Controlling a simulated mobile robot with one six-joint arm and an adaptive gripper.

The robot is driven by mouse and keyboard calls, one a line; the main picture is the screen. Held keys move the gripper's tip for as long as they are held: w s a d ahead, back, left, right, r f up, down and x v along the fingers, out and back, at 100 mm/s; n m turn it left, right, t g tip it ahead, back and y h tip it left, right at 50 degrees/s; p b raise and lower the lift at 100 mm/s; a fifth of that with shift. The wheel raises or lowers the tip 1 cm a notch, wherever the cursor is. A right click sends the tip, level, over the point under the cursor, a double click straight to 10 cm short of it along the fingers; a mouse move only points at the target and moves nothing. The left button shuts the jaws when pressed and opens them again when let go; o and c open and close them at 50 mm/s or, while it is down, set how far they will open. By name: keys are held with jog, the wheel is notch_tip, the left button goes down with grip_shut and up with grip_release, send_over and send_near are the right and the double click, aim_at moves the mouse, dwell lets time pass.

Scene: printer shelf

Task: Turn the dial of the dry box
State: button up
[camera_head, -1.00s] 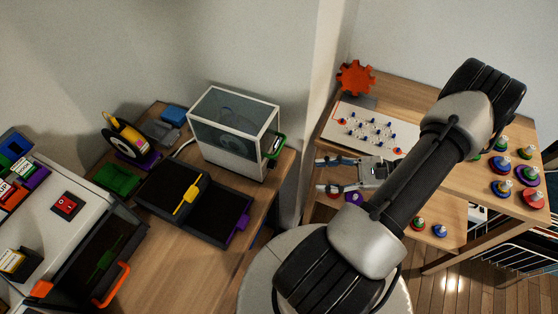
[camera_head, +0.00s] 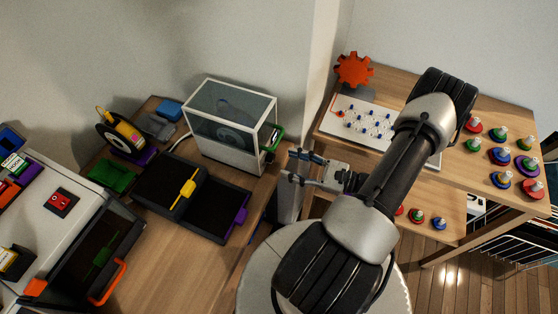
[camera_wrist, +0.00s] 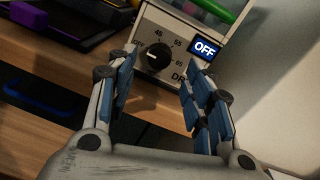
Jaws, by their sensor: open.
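The dry box (camera_head: 231,117) is a white box with clear glass sides and stands on the wooden table at the back, near the wall corner. In the wrist view its front panel shows the black round dial (camera_wrist: 154,57), with a white pointer mark toward the left and numbers around it. A blue display reading OFF (camera_wrist: 205,49) sits right of the dial. My gripper (camera_head: 296,167) is open and empty, to the right of the dry box and apart from it. In the wrist view its blue-padded fingers (camera_wrist: 157,92) frame the dial, which lies beyond the tips.
A green handle or tray (camera_head: 275,139) sticks out at the dry box's right side. The wall corner (camera_head: 312,90) is close behind my gripper. A pegboard (camera_head: 371,122) lies on the right table.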

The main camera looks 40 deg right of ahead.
aim_at(270, 158)
jog(key=shift+x, duration=2.4)
jog(key=c, duration=1.1)
